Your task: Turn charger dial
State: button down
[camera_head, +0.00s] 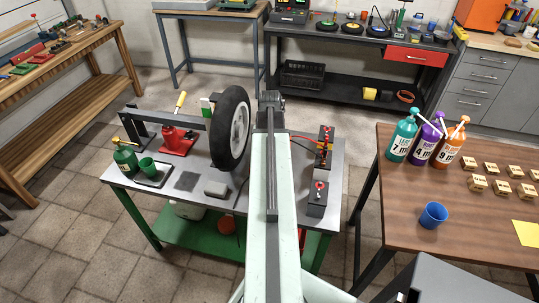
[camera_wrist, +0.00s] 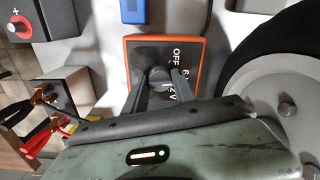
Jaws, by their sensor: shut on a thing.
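The charger panel (camera_wrist: 138,46) shows in the wrist view as a dark face with an orange rim and white markings, "OFF" and what looks like "12 V". The grey dial (camera_wrist: 158,76) is at the middle of the panel. My gripper (camera_wrist: 160,84) is shut on the dial, one finger on each side. The fingers cover part of the dial and markings, so I cannot tell which mark it points to. In the head view my arm reaches over the green-legged table (camera_head: 215,178), and its far end hides the charger and dial.
The wheel (camera_head: 230,128) stands close left of my arm; its tyre (camera_wrist: 262,45) is right of the charger in the wrist view. Red and black clamps (camera_wrist: 38,130) and a box with a red knob (camera_head: 317,196) are on the other side. Bottles (camera_head: 402,140) stand on the right table.

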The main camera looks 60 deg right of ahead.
jog(key=shift+m, duration=0.6)
jog(key=c, duration=1)
grip_release()
jog(key=shift+c, duration=0.2)
jog(key=shift+r, duration=0.1)
notch_tip(320, 180, up, 8)
jog(key=p, duration=0.8)
jog(key=shift+f, duration=0.2)
jog(key=shift+s, duration=0.15)
